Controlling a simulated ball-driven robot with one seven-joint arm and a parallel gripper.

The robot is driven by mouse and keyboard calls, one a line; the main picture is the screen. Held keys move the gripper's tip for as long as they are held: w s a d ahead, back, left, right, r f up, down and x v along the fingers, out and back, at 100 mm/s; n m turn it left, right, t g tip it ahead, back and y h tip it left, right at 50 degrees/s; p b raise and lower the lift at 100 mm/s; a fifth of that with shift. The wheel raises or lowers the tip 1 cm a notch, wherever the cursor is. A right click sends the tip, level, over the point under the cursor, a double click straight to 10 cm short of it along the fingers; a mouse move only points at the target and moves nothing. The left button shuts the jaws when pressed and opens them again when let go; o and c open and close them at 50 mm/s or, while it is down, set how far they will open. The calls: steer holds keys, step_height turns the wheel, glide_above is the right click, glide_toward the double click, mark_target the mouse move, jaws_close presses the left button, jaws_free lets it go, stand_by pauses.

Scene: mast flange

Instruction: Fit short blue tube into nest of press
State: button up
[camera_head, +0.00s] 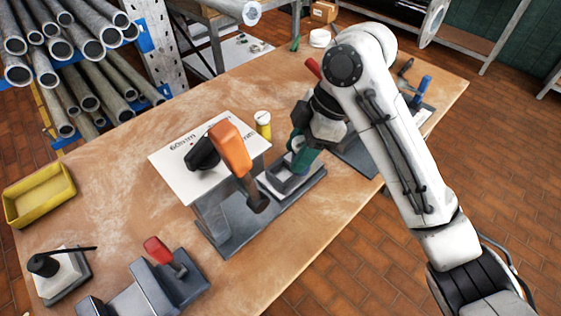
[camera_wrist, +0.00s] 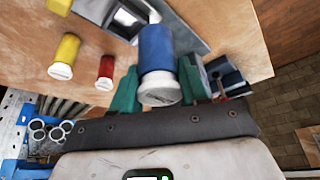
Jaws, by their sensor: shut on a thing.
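My gripper (camera_head: 303,152), with green fingers, is over the press at the middle of the bench. In the wrist view its jaws (camera_wrist: 160,88) are shut on the short blue tube (camera_wrist: 157,50), whose pale end faces the camera. The press (camera_head: 232,220) has a grey base and an orange lever. Its nest, a grey square-walled box (camera_head: 312,178), lies just below my fingers. In the wrist view the nest (camera_wrist: 98,10) shows up and left of the tube. The tube's far end is hard to see, so I cannot tell whether it touches the nest.
A yellow tube (camera_head: 263,120) stands behind the white printed board (camera_head: 185,150); a red tube (camera_wrist: 105,70) shows in the wrist view. A red-handled device (camera_head: 165,262), a yellow tray (camera_head: 38,196) and a black-topped stand (camera_head: 58,272) occupy the left side.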

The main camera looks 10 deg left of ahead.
steer(key=w+a+f, duration=0.1)
steer(key=f, duration=0.1)
steer(key=w+a+f, duration=0.1)
steer(key=w+f, duration=0.1)
steer(key=w+a+f, duration=0.1)
steer(key=a+f, duration=0.1)
steer(key=shift+w+f, duration=0.1)
steer(key=shift+w, duration=0.05)
steer(key=shift+a+f, duration=0.15)
steer(key=shift+f, duration=1.5)
steer(key=shift+f, duration=0.1)
steer(key=o, duration=1.1)
steer(key=v, duration=1.2)
steer(key=shift+w, duration=0.1)
